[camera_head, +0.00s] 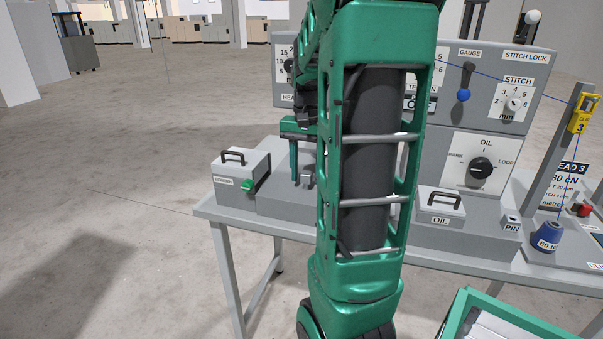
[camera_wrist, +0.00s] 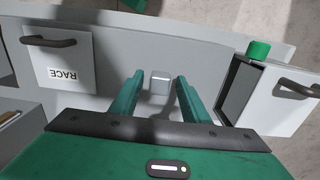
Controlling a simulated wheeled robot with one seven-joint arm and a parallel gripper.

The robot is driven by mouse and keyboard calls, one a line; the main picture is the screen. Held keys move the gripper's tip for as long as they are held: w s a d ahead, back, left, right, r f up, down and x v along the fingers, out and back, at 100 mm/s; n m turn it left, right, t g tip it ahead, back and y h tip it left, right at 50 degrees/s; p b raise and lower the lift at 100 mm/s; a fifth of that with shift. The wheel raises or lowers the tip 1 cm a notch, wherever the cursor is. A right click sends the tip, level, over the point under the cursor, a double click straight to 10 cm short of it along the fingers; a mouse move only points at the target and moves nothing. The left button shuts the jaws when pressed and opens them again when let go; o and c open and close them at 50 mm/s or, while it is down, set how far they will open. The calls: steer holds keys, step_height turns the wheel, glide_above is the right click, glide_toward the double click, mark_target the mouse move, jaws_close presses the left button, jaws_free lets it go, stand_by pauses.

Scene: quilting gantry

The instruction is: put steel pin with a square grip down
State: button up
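A small grey block (camera_wrist: 160,82), which looks like the square grip of the steel pin, stands between my fingers in the wrist view. Its shaft is not visible. My gripper (camera_wrist: 160,78) has its two green fingers spread, with a clear gap on each side of the block. In the head view, my gripper (camera_head: 301,168) points down over a low grey housing on the bench, partly hidden behind my arm. A small grey piece (camera_head: 307,179) shows beside the finger, apparently the same block.
A lidded grey box (camera_head: 232,188) with a green knob stands left of the gripper. A tall control panel (camera_head: 540,60) rises behind. A green-rimmed bin (camera_head: 455,318) is in front.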

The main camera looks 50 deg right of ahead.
mark_target(306, 173)
step_height(306, 173, up, 11)
steer(key=s+a+f+n, duration=0.7)
steer(key=s+a+f, duration=0.7)
steer(key=a, duration=0.3)
steer(key=shift+f, duration=0.35)
steer(key=shift+w+a, duration=0.1)
